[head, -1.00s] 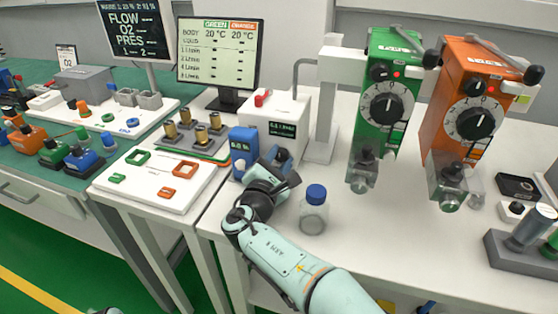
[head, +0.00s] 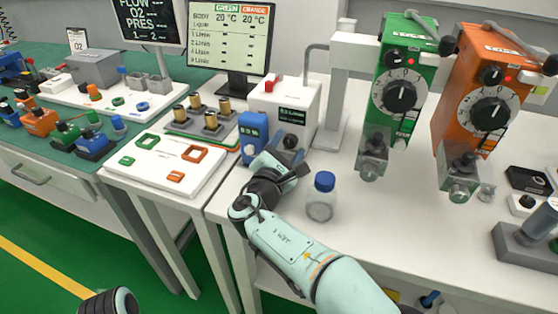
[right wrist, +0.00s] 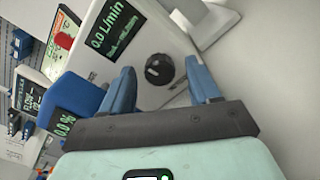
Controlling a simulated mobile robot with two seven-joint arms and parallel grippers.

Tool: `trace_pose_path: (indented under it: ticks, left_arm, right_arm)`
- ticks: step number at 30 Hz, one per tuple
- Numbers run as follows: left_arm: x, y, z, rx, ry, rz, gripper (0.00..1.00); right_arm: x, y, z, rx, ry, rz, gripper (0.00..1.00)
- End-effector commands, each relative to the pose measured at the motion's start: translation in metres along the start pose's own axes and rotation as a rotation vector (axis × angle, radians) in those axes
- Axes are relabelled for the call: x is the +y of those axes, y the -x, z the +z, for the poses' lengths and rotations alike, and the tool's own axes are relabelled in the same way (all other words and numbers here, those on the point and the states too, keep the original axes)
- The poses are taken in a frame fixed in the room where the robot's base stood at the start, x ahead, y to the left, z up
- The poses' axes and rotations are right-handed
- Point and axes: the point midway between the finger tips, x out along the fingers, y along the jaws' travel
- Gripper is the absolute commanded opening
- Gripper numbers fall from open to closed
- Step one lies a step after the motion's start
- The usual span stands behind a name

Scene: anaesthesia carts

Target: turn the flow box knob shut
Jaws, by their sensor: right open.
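The flow box (head: 272,97) is a white box with a red part on top and a green-lettered display. Its round black knob (right wrist: 159,69) is on the front face, below the display, which reads 0.0 L/min in the right wrist view. In the head view the knob (head: 291,141) shows just beyond my right gripper (head: 287,158). In the right wrist view the right gripper (right wrist: 160,68) is open, its two blue fingers on either side of the knob in the picture. Whether they touch it, I cannot tell. My left gripper's fingers are not in view.
A blue box (head: 252,135) with a percent display stands close left of the flow box. A blue-capped bottle (head: 321,200) stands right of my right wrist. Green (head: 410,60) and orange (head: 480,60) dial units stand further right. The table front between them is mostly clear.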

Motion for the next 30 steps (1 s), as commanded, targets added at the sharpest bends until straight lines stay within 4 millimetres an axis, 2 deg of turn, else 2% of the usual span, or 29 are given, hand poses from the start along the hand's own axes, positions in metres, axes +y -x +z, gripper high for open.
trace_pose_path:
  ticks: [12, 16, 22, 30]
  left_arm:
    - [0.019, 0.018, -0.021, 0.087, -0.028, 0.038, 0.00]
    - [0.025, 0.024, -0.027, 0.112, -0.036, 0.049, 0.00]
    - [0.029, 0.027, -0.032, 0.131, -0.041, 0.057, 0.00]
    - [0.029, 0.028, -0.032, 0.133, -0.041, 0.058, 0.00]
  right_arm:
    - [0.002, 0.088, 0.001, 0.005, 0.000, 0.005, 0.61]
    - [0.001, 0.109, 0.000, 0.004, 0.000, 0.003, 0.61]
    - [0.000, 0.126, 0.000, 0.002, 0.000, 0.002, 0.61]
    - [0.000, 0.128, 0.000, 0.002, 0.000, 0.001, 0.61]
